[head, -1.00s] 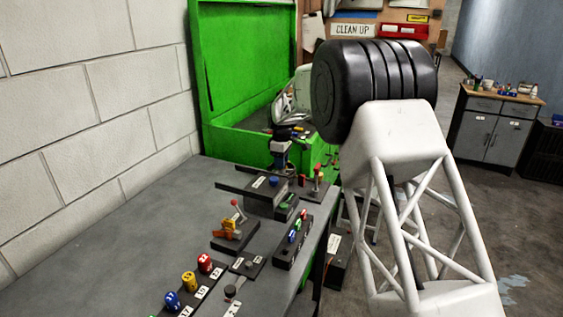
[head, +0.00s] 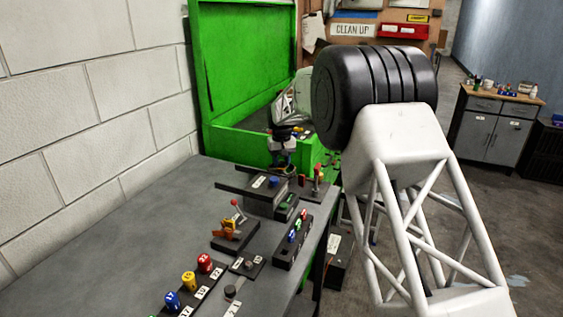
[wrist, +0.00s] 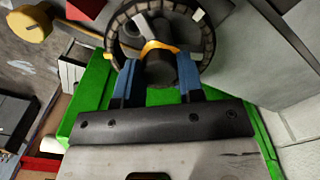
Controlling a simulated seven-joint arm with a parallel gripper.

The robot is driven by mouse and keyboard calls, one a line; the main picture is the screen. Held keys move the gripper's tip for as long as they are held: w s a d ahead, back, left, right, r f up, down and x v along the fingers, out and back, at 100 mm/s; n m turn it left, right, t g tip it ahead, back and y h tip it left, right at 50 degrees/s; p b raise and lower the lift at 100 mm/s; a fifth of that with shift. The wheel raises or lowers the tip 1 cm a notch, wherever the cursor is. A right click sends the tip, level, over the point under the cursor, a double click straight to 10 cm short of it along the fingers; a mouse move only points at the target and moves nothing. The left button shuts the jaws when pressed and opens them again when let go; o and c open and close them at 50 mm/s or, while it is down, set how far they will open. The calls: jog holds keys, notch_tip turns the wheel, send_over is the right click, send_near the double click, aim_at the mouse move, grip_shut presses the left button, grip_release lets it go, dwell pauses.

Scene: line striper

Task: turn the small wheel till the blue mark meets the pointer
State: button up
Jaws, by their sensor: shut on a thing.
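In the wrist view, the blue fingers of my gripper (wrist: 159,76) are shut on a dark round post (wrist: 160,66), which looks like the hub of the small wheel. A dark ring with pale ticks (wrist: 206,42) surrounds the post, and a white mark sits on it at upper right. An orange-yellow curved piece (wrist: 158,46) crosses near the post; I cannot tell if it is the pointer. In the head view my gripper (head: 283,150) is small, pointing down at the bench's far end before the green box. I cannot make out the blue mark.
The green open box (head: 245,80) stands behind the gripper. On the grey bench (head: 130,215) are an orange clamp with a red lever (head: 232,228), blocks with coloured knobs (head: 189,281) and a black strip (head: 293,241). A white wall is at left. The bench's near left is clear.

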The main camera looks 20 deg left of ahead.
jog(key=m, duration=1.4)
jog(key=shift+m, duration=0.3)
jog(key=m, duration=0.3)
jog(key=shift+m, duration=0.3)
jog(key=m, duration=0.3)
jog(key=shift+m, duration=0.4)
jog(key=m, duration=0.6)
jog(key=shift+r+m, duration=0.1)
jog(key=shift+m, duration=0.3)
jog(key=o, duration=0.9)
